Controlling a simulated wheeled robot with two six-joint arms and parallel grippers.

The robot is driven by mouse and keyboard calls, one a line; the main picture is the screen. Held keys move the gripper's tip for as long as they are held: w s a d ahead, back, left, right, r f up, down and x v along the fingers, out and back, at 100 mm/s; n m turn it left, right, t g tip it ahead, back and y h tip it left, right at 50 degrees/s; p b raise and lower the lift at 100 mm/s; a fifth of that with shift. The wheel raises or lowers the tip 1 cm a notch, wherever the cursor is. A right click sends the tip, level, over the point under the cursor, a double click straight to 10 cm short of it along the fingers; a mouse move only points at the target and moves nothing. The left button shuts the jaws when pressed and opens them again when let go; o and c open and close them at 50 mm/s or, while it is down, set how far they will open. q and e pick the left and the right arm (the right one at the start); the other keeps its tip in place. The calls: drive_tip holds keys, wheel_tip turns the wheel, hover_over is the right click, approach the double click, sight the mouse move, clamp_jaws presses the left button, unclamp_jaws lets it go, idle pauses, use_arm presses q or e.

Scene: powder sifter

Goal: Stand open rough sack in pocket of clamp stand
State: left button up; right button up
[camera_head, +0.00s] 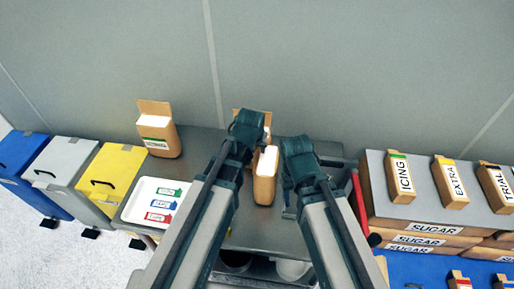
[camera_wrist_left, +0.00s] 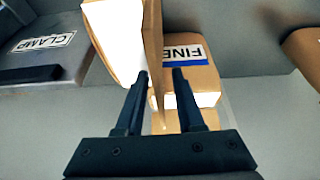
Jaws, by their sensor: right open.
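An open brown sack with white powder (camera_head: 265,178) stands between my two grippers in the head view. Its label is not visible, so I cannot confirm it is the rough sack. My left gripper (camera_head: 245,132) is at its upper left. In the left wrist view its fingers (camera_wrist_left: 162,74) are apart, with a brown panel edge (camera_wrist_left: 153,45) between them and a gap at the right finger. My right gripper (camera_head: 297,152) is open at the sack's upper right. A grey block labelled CLAMP (camera_wrist_left: 42,42) shows in the left wrist view; its pocket cannot be made out.
A sack labelled FINE (camera_wrist_left: 187,75) is beyond the fingers. A green-labelled open sack (camera_head: 163,138) stands at the back left of the table. A white tray (camera_head: 138,208) with coloured tags lies at left. Bins stand farther left; sugar boxes (camera_head: 420,226) crowd the right.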

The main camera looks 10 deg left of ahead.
use_arm(q)
drive_tip(key=p+v, duration=0.9)
drive_tip(key=v, duration=0.2)
drive_tip(key=shift+s+p, duration=0.1)
drive_tip(key=shift+p, duration=0.25)
drive_tip(key=s+d+m+g, duration=0.1)
drive_tip(key=s+g, duration=0.1)
drive_tip(key=s, duration=0.4)
drive_tip(key=s+d+f+m+g+y, duration=0.1)
drive_tip(key=s+m+g, duration=0.1)
drive_tip(key=s, duration=0.4)
drive_tip(key=shift+s+f+g+y, duration=0.25)
drive_tip(key=shift+s+g+y, duration=0.05)
drive_tip(key=shift+s, duration=0.1)
drive_tip(key=shift+o, duration=0.4)
drive_tip(key=shift+d+f, duration=0.1)
wheel_tip(320, 180, down, 13)
drive_tip(key=b, duration=1.3)
